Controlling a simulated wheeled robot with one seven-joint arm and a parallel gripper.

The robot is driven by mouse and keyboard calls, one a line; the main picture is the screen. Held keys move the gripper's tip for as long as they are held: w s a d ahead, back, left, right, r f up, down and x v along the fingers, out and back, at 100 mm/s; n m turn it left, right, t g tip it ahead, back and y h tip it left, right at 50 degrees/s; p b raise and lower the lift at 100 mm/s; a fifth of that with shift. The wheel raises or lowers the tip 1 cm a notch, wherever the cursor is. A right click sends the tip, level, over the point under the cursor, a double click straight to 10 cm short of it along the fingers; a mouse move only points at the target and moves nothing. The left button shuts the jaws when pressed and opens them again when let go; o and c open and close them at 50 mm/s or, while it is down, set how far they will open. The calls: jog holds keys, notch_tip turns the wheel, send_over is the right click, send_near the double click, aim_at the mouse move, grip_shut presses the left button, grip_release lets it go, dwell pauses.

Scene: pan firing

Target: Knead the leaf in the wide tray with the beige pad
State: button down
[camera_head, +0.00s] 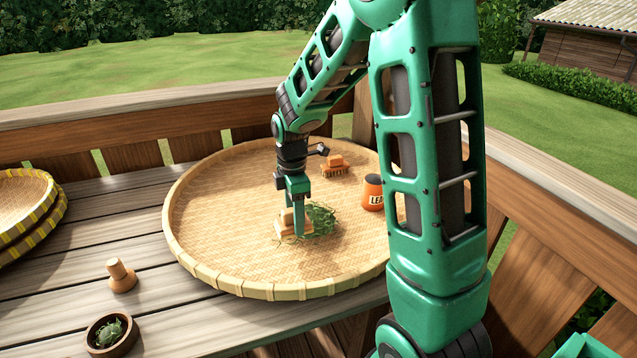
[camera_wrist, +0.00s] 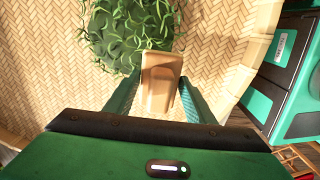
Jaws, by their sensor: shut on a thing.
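The wide tray (camera_head: 220,270) is a round woven tray on the wooden table; its weave also fills much of the wrist view (camera_wrist: 215,70). A heap of green leaf (camera_head: 321,218) lies in it, and the heap also shows at the top of the wrist view (camera_wrist: 120,30). My gripper (camera_head: 295,215) points down into the tray, shut on the beige pad (camera_wrist: 160,78). The pad (camera_head: 286,222) is low, at the near-left edge of the leaf. Whether its underside touches the tray or leaf is hidden.
An orange brush-like tool (camera_head: 336,166) and an orange jar (camera_head: 373,192) with lettering stand in the tray, behind and right of the leaf. A wooden stamp-like piece (camera_head: 121,277) and a small bowl (camera_head: 122,345) of leaf stand at front left. Yellow-rimmed baskets (camera_head: 54,215) are at far left.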

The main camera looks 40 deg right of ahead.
jog(key=shift+d+r, duration=0.2)
jog(key=shift+r, duration=0.55)
jog(key=shift+r, duration=1)
jog(key=shift+a, duration=0.1)
jog(key=w+a+m, duration=0.3)
jog(key=w+m, duration=1)
jog(key=m, duration=0.6)
jog(key=shift+a+r, duration=0.15)
jog(key=shift+r, duration=0.1)
